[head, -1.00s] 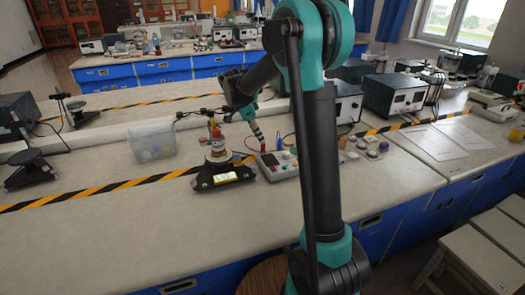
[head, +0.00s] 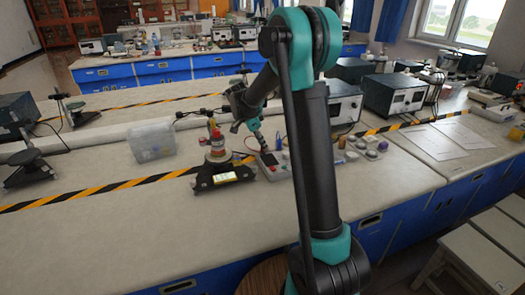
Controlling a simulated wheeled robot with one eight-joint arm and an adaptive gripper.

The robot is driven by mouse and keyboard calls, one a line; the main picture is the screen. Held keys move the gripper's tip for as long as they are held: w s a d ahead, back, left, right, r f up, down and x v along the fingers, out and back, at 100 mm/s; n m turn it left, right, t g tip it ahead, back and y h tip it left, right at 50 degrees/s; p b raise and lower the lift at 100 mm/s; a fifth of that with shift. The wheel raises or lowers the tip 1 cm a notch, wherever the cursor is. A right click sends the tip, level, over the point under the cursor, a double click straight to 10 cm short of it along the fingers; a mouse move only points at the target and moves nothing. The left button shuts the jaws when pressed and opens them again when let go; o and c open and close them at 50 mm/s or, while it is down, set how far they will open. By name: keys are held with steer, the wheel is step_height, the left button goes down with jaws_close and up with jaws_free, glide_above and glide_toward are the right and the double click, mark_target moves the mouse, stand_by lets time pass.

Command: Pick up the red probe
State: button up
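A thin red-orange lead (head: 240,154) curves beside the box, just left of my gripper. The red probe itself cannot be made out clearly; it may be hidden by the gripper or my arm.
A clear plastic bin (head: 152,141) is farther left. Several small jars (head: 371,154) and a power supply (head: 394,95) stand right. The front bench is clear.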

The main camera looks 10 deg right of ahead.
jaws_close()
